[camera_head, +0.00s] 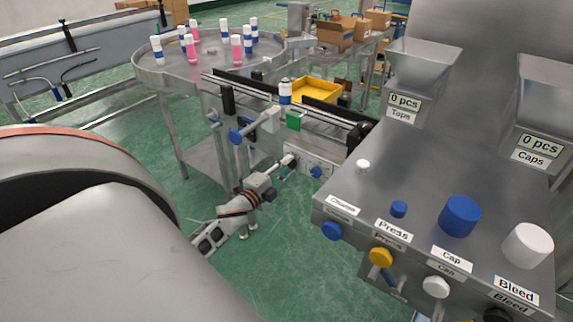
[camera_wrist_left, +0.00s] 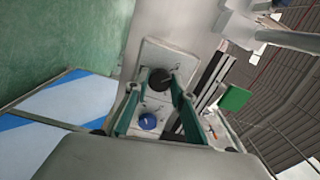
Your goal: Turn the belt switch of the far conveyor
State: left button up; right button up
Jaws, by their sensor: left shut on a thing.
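The conveyor (camera_head: 335,116) runs from the round table toward the crimping bench, with a switch panel (camera_head: 328,169) on its near side. My left gripper (camera_head: 288,161) is at the left part of this panel. In the left wrist view its fingers (camera_wrist_left: 156,84) are closed around a black knob (camera_wrist_left: 160,78) on the light plate. The knob's turn angle cannot be read. A blue knob (camera_head: 316,172) sits beside it, free of the fingers, and also shows in the left wrist view (camera_wrist_left: 149,121). My right gripper is not in view.
A white-and-blue can (camera_head: 285,92) stands on the conveyor. Several pink and blue cans stand on the round table (camera_head: 160,72). A blue handwheel (camera_head: 236,137) and green block (camera_head: 293,121) are above my gripper. The bench (camera_head: 420,165) with labelled knobs is at the right.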

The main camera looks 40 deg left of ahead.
pick_arm(q)
jog(key=shift+n, duration=0.5)
jog(key=o, duration=1.1)
jog(key=s+d, duration=0.1)
jog(key=s, duration=1.1)
jog(key=shift+d, duration=0.15)
jog(key=s+d+f+n+g+h, duration=0.1)
jog(key=s+d+f+n+g, duration=0.1)
jog(key=d, duration=0.8)
jog(key=s+d+f+n+g+h, duration=0.2)
jog(key=s+d+f+n, duration=0.2)
jog(key=s+d+f, duration=0.2)
jog(key=s+d+f+n+g+h, duration=0.1)
jog(key=s+d+f+n+g, duration=0.2)
jog(key=d+f, duration=0.5)
jog(key=s+d, duration=0.1)
jog(key=d, duration=0.5)
jog(key=shift+d+n+h, duration=0.15)
jog(key=shift+n+h, duration=0.15)
jog(key=shift+n, duration=0.1)
